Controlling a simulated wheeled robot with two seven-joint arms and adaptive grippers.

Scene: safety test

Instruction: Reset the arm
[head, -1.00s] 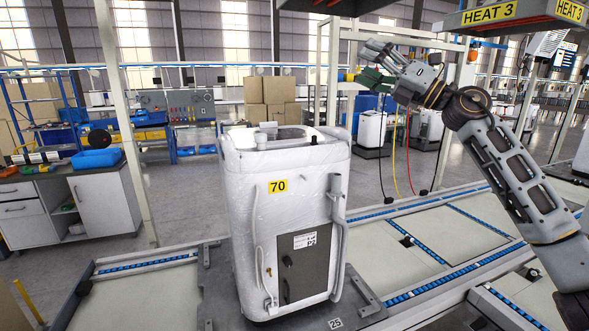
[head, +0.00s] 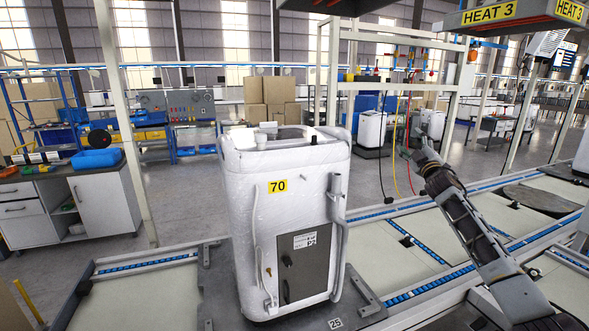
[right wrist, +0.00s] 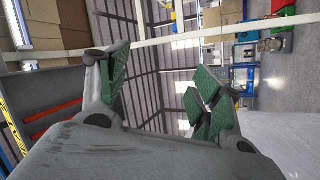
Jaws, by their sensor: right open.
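My right arm comes in from the right in the head view, its forearm sloping up to the left. My right gripper (head: 426,152) is at the upper end, seen small, in front of the hanging hoses. In the right wrist view the green-padded fingers of the right gripper (right wrist: 162,90) stand wide apart with nothing between them. The right gripper is to the right of the white wrapped unit (head: 300,205) labelled 70 and apart from it. My left gripper does not show.
The white unit stands on a dark pallet (head: 215,285). A HEAT 3 housing (head: 500,18) hangs at the upper right. Red, yellow and black hoses (head: 396,150) hang behind the gripper. Conveyor lanes (head: 400,255) run across the right. Cabinets (head: 103,205) stand left.

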